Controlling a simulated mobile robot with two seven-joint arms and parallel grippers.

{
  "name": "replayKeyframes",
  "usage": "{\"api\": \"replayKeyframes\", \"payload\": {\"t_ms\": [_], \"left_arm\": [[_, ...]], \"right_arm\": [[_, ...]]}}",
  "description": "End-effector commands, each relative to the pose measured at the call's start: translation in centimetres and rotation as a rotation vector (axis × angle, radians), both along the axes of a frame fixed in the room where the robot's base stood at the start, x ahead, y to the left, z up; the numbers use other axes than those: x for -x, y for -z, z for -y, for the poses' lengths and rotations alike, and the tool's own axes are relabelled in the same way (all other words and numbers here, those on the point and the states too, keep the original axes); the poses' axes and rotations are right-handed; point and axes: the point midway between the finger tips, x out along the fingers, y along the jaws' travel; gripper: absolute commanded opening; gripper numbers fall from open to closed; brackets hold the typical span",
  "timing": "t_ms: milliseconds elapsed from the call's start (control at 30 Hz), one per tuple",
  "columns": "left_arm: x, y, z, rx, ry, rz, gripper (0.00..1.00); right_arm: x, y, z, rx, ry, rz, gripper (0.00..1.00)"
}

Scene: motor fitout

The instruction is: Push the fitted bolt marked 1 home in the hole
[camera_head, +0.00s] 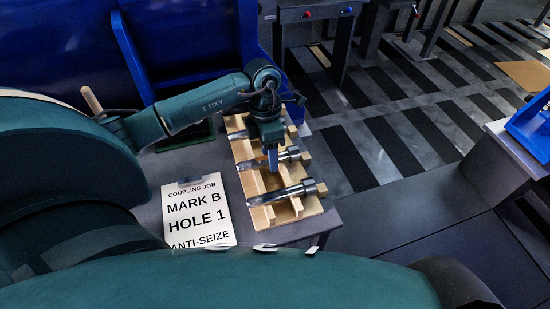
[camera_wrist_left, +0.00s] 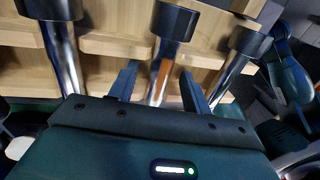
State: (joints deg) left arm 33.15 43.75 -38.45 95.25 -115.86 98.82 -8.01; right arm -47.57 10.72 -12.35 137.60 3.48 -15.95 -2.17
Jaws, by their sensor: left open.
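Three bolts with silver shanks lie across a pale wooden rack (camera_head: 242,152): a near bolt (camera_head: 285,194), a middle bolt (camera_head: 287,156) and a far bolt (camera_head: 238,134). I can read no mark 1 on any of them, and no hole shows. My left gripper (camera_head: 272,160) points down over the middle bolt. In the left wrist view its open fingers (camera_wrist_left: 158,78) stand on either side of the middle bolt's shank (camera_wrist_left: 161,78), which has an orange-brown band; whether they touch it is unclear. My right gripper is out of view.
A card (camera_head: 198,208) reading "MARK B HOLE 1 ANTI-SEIZE" lies on the grey table left of the rack. A large blue structure (camera_head: 185,45) stands behind. Striped open floor (camera_head: 385,135) lies right of the table. A blue tray (camera_head: 535,125) is at far right.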

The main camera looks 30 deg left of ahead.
Motion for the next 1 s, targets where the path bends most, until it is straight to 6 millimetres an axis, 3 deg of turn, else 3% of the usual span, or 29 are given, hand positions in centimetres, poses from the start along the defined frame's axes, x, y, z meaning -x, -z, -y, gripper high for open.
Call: {"api": "replayKeyframes", "payload": {"t_ms": [233,833,1000], "left_arm": [[0.02,0.4,0.03,-0.001,0.0,0.002,0.49],[0.02,0.37,0.02,0.0,0.0,0.001,0.0],[0.02,0.37,0.02,0.0,0.0,0.001,0.0]], "right_arm": [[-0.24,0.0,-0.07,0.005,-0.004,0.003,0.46],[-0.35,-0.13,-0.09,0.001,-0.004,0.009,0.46],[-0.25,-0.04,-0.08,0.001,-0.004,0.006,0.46]]}}
